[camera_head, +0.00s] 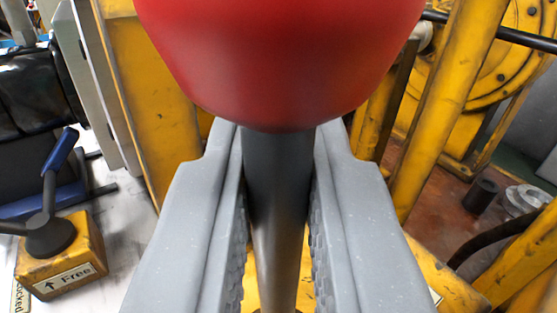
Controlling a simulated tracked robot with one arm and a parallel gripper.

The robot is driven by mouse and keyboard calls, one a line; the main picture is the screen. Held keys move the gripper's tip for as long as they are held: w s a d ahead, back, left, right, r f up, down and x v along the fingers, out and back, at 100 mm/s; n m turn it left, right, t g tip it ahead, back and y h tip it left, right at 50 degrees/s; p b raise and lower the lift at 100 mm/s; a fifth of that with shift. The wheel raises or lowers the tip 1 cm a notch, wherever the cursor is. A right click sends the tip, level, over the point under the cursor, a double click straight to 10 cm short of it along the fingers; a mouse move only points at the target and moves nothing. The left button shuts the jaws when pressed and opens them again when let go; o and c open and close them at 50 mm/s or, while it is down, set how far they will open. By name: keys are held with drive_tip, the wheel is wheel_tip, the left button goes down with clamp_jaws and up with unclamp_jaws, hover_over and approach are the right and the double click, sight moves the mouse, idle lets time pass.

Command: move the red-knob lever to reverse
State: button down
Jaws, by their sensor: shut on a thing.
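The red knob (280,60) fills the top middle of the view, close to the camera. Its dark grey lever shaft (278,180) runs down from the knob between my two grey fingers. My gripper (278,165) is shut on the shaft just below the knob, with a finger on each side. The lower end of the shaft runs down toward a yellow part (325,290) and is partly hidden by the fingers. No reverse marking can be read in this view.
At left, a second lever with a blue handle (62,150) stands on a yellow box (62,270) labelled "Free" with an arrow. Yellow frame posts (440,110) stand at right. Behind them are a dark cylinder (481,196) and metal rings (524,199) on the brown floor.

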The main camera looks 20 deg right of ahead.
drive_tip(key=shift+s+a+f+n+t+p, duration=0.25)
drive_tip(key=shift+a+n+t+p, duration=0.15)
drive_tip(key=shift+a+n, duration=0.4)
drive_tip(key=shift+s+a+f+n+t+p, duration=0.15)
drive_tip(key=shift+a+n+t+p, duration=0.25)
drive_tip(key=shift+a+n, duration=0.45)
drive_tip(key=shift+s+a+f+n+t+p, duration=0.15)
drive_tip(key=shift+a+f+n+t+p, duration=0.2)
drive_tip(key=shift+a+n, duration=0.45)
drive_tip(key=shift+a, duration=0.1)
drive_tip(key=c, duration=1.5)
unclamp_jaws()
drive_tip(key=shift+r+m, duration=0.1)
drive_tip(key=shift+m, duration=0.15)
drive_tip(key=shift+s, duration=0.1)
drive_tip(key=v, duration=1.3)
drive_tip(key=shift+s+f, duration=0.25)
drive_tip(key=shift+f, duration=0.05)
